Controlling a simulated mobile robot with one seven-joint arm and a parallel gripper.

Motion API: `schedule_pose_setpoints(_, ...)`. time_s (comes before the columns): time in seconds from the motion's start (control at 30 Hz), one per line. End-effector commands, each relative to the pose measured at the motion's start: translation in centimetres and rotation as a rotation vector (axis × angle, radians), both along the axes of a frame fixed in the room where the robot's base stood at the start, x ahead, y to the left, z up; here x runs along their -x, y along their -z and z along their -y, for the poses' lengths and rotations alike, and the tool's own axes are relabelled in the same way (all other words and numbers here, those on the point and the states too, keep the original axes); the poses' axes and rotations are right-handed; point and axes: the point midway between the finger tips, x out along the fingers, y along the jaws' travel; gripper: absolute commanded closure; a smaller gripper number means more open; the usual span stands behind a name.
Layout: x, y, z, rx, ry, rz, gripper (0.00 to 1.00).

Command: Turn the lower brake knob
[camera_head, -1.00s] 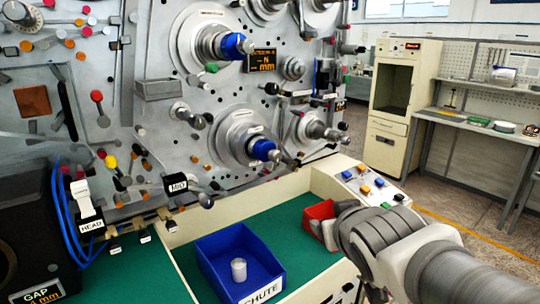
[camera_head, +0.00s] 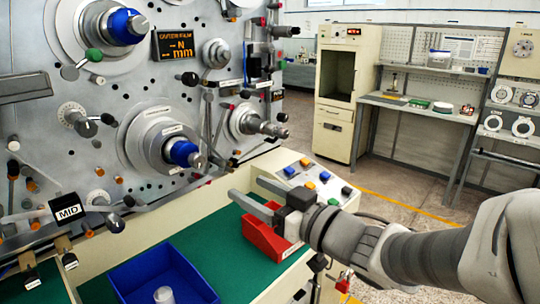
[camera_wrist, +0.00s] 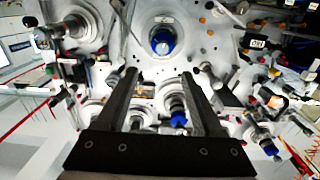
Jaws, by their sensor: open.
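A knob with a black-tipped handle on a round scale plate (camera_head: 76,116) sits on the grey machine face, left of the lower spindle. A second round dial knob (camera_head: 216,53) sits higher, right of the orange display. I cannot tell for sure which is the lower brake knob, as no label is readable. My gripper (camera_head: 245,189) is open and empty, above the red bin and in front of the machine, apart from both knobs. In the wrist view its two dark fingers (camera_wrist: 158,74) point toward the machine face, with nothing between the tips.
The lower blue-hubbed spindle (camera_head: 180,150) and a smaller spindle (camera_head: 262,123) stick out from the machine. A blue chute bin (camera_head: 190,284) and red bin (camera_head: 262,238) stand on the green bench top (camera_head: 215,240). A button panel (camera_head: 305,175) lies behind my gripper.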

Motion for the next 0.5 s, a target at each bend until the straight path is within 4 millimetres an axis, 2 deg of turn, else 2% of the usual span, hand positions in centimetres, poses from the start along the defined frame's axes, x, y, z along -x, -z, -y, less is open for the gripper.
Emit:
schedule_pose_setpoints(0.17,0.3,-0.1,-0.6,-0.016,-0.034,-0.002,0.31)
schedule_pose_setpoints(0.5,-0.8,-0.6,-1.9,-0.020,-0.037,-0.005,0.31)
